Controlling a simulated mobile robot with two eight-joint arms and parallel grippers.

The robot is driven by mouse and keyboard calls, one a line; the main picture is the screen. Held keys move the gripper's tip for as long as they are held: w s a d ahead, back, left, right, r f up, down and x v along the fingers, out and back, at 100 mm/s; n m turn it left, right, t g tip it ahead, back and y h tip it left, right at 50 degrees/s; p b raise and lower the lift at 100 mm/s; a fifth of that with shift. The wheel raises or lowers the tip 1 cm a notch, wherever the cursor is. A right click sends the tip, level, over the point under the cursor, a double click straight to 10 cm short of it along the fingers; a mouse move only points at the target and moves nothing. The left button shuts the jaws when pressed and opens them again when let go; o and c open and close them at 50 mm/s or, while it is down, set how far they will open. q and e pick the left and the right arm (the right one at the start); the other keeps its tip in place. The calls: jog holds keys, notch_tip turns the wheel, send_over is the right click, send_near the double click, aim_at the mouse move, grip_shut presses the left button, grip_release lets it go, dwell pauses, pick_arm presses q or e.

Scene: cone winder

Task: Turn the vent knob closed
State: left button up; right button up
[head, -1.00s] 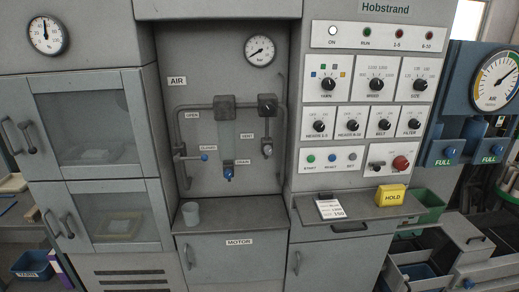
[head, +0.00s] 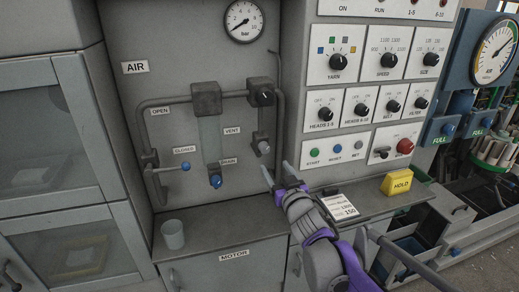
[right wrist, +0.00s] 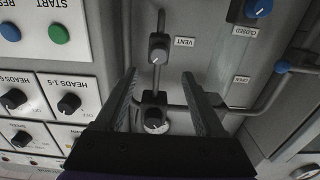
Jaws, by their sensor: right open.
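The vent knob (head: 263,146) is a small grey knob on a vertical pipe, just right of the VENT label (head: 232,131) on the air panel. In the right wrist view the vent knob (right wrist: 159,51) shows its face with a pale mark, beyond the fingertips and roughly between their lines. My right gripper (head: 277,171) is open and empty, just below and slightly right of the knob in the head view. Its two fingers also show in the right wrist view (right wrist: 160,82). They appear apart from the knob. My left gripper is not in view.
A black regulator knob (head: 263,97) sits above the vent knob on the same pipe. The blue drain knob (head: 215,181) and a blue-tipped lever (head: 185,166) are to the left. A cup (head: 172,234) stands on the ledge. A yellow HOLD block (head: 397,183) is at right.

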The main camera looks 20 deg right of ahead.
aim_at(265, 150)
jog(key=w+p, duration=0.1)
jog(key=w, duration=0.9)
jog(key=shift+a, duration=0.1)
jog(key=shift+c, duration=0.2)
grip_shut()
